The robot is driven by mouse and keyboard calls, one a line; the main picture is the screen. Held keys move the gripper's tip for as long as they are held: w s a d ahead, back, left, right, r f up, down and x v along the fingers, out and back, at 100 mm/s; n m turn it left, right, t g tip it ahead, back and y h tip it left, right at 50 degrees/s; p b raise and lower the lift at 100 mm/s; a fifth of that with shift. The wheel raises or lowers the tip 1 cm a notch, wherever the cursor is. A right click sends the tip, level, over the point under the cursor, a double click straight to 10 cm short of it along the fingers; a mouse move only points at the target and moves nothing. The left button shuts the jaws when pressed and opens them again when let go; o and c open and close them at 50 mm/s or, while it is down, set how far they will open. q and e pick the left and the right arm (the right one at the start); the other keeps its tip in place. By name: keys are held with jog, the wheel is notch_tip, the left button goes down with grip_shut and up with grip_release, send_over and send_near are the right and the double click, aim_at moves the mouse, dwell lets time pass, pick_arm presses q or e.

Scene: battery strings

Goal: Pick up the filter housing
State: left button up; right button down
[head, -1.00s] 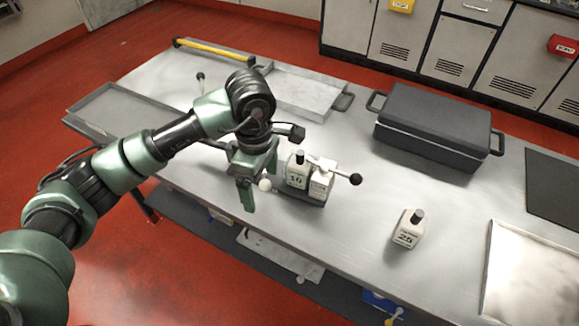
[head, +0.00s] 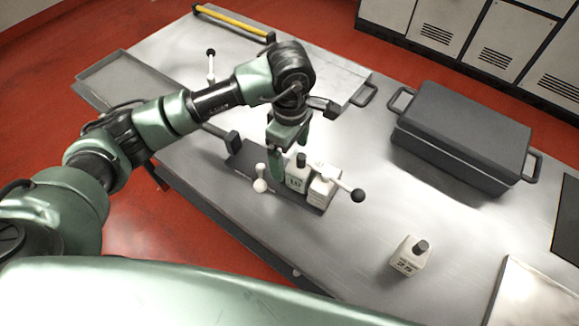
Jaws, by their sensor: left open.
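I cannot tell for sure which thing is the filter housing. My left gripper (head: 289,155) is open, pointing down at the left and back of block 10. One finger partly overlaps the block's left edge in the head view; I cannot tell whether it touches. My right gripper is out of view.
A white block marked 25 (head: 407,258) stands alone at the front right. A black lidded case (head: 462,135) with side handles is at the back right. Trays lie at the left (head: 125,75) and the right edge (head: 535,290). The table between holder and case is clear.

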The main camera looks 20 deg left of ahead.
pick_arm(q)
jog(key=shift+s+f, duration=0.2)
jog(key=shift+f, duration=0.3)
notch_tip(320, 180, down, 4)
jog(key=shift+r+p, duration=0.15)
jog(key=shift+p, duration=0.75)
jog(key=shift+f, duration=0.55)
jog(key=c, duration=1.9)
jog(key=shift+w+r, duration=0.1)
grip_shut()
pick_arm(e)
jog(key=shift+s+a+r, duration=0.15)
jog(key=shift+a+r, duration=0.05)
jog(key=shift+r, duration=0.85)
